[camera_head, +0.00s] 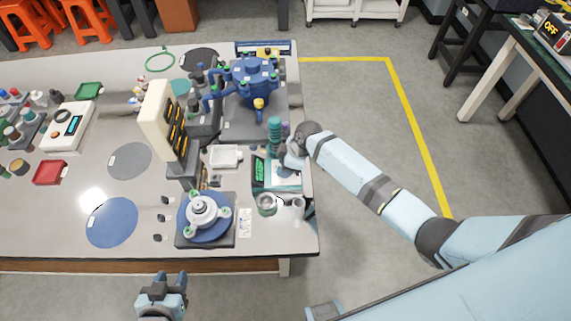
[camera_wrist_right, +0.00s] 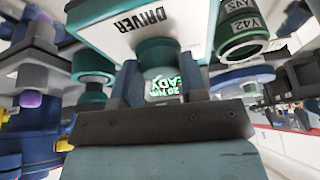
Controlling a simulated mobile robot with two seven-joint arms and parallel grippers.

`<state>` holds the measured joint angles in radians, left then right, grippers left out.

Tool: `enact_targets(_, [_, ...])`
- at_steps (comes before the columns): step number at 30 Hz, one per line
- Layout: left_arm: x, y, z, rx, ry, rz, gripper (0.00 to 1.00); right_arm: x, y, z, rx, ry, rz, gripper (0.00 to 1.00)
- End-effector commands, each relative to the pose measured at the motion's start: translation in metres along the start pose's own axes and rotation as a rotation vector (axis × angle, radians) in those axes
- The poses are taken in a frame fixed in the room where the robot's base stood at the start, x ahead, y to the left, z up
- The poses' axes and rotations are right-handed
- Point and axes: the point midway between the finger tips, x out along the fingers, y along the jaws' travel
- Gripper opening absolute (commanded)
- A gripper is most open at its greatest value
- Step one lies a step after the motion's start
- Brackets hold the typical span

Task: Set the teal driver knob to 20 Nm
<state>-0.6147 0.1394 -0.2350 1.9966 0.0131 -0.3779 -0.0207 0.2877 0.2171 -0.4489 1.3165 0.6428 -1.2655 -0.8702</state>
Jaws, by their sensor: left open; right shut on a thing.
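The driver (camera_head: 262,172) is a teal and white unit with a green-lit display near the table's right edge. In the right wrist view its white face (camera_wrist_right: 130,25) carries the word DRIVER, upside down. The teal driver knob (camera_wrist_right: 160,50) stands between the fingers of my right gripper (camera_wrist_right: 160,85), which is shut on it. Beyond the fingers a green readout (camera_wrist_right: 163,86) appears to say 20 Nm and READY. In the head view my right gripper hides the knob. My left gripper (camera_head: 171,281) is open and empty in front of the table's front edge.
A blue vessel (camera_head: 250,72) stands behind the driver, with a teal stacked piece (camera_head: 275,130) close by. A cream panel tower (camera_head: 155,112), a white tray (camera_head: 225,150) and a round flange fixture (camera_head: 204,211) stand to the left. Small cups (camera_head: 266,205) sit in front.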

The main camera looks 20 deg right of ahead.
Motion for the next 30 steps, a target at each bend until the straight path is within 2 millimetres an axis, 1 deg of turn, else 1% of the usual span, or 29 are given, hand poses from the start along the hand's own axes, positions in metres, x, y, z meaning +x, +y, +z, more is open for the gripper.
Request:
enact_targets(1, [0.0, 0.0, 0.001, 0.0, -0.001, 0.0, 0.43, 0.003, -0.003, 0.001, 0.001, -0.001, -0.007, 0.15])
enact_targets(7, [0.001, 0.0, 0.003, 0.0, -0.005, 0.0, 0.43, 0.004, -0.003, 0.001, 0.0, -0.001, -0.007, 0.15])
enact_targets(8, [0.001, 0.0, 0.004, 0.0, -0.006, 0.0, 0.43, 0.004, -0.003, 0.001, 0.0, -0.001, -0.007, 0.44])
enact_targets(9, [0.001, 0.0, 0.004, 0.0, -0.006, 0.0, 0.43, 0.004, -0.004, 0.001, 0.0, -0.001, -0.007, 0.53])
enact_targets(10, [0.001, 0.0, 0.004, 0.0, -0.006, 0.0, 0.43, 0.004, -0.003, 0.001, 0.0, -0.001, -0.007, 0.6])
enact_targets(11, [0.001, 0.0, 0.004, 0.0, -0.006, 0.0, 0.43, 0.003, -0.003, 0.001, -0.001, -0.001, -0.007, 0.65])
enact_targets(19, [0.001, 0.0, 0.003, 0.001, -0.005, 0.0, 0.43, 0.001, -0.001, 0.0, -0.001, 0.0, -0.003, 0.65])
enact_targets(22, [0.001, 0.0, 0.002, 0.001, -0.004, 0.0, 0.43, -0.005, 0.0, 0.0, -0.002, 0.0, -0.001, 0.65])
enact_targets(26, [0.001, 0.0, 0.002, 0.001, -0.002, 0.0, 0.43, -0.026, 0.0, 0.001, -0.003, 0.0, 0.001, 0.65])
enact_targets(30, [0.001, 0.0, 0.002, 0.001, 0.0, 0.0, 0.43, -0.058, 0.0, 0.001, -0.004, -0.001, 0.001, 0.65])
